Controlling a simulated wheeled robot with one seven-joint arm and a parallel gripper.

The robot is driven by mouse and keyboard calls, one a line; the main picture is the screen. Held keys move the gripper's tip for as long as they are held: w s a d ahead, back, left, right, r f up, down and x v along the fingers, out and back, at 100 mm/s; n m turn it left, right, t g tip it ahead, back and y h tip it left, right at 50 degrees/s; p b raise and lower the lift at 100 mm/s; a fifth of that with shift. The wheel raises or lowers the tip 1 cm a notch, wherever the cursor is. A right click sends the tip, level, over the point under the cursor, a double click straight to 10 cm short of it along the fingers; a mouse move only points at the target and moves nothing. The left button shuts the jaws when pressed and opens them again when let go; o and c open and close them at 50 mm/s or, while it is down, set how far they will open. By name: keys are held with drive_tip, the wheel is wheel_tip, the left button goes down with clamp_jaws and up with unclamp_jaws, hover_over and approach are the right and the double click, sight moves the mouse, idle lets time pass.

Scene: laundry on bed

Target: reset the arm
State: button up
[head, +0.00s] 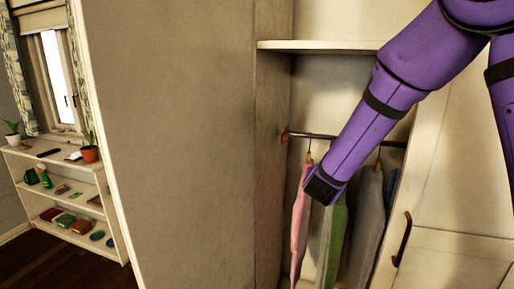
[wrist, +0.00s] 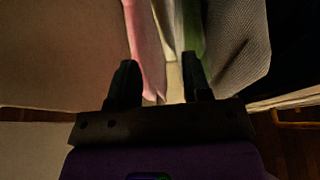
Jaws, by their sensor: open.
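My purple arm reaches from the upper right into an open wardrobe in the head view. My gripper (wrist: 158,75) shows in the wrist view with its two dark fingers apart and nothing clearly between them. In the head view the arm's end covers it. A pink garment (head: 298,226) hangs just left of the arm's end, and it also shows in the wrist view (wrist: 146,45) beyond the left finger. A green garment (head: 331,240) and a grey garment (head: 368,215) hang to its right. I cannot tell whether the fingers touch any cloth.
The clothes hang from a metal rail (head: 312,135) under a wardrobe shelf (head: 325,46). The wardrobe's side panel (head: 180,140) stands to the left. A door with a dark handle (head: 402,240) is at right. A low shelf unit (head: 62,200) stands far left by a window.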

drive_tip(key=s+d+r+m+g+h, duration=0.2)
drive_tip(key=s+d+r+m+g, duration=0.1)
drive_tip(key=s+d+r+m, duration=0.4)
drive_tip(key=s+d+r+m+g+h, duration=0.25)
drive_tip(key=s+d+r+m, duration=0.25)
drive_tip(key=s+d+m, duration=0.4)
drive_tip(key=s+a+r+m+g+y, duration=0.1)
drive_tip(key=s+m+y, duration=0.3)
drive_tip(key=s+m, duration=0.4)
drive_tip(key=s+a+r+m+g+y, duration=0.1)
drive_tip(key=s+a+m+y, duration=0.3)
drive_tip(key=s+m, duration=0.4)
drive_tip(key=s, duration=0.4)
drive_tip(key=shift+s+r+y, duration=0.2)
drive_tip(key=shift+r+y, duration=0.05)
drive_tip(key=shift+y, duration=0.1)
drive_tip(key=shift+a, duration=0.15)
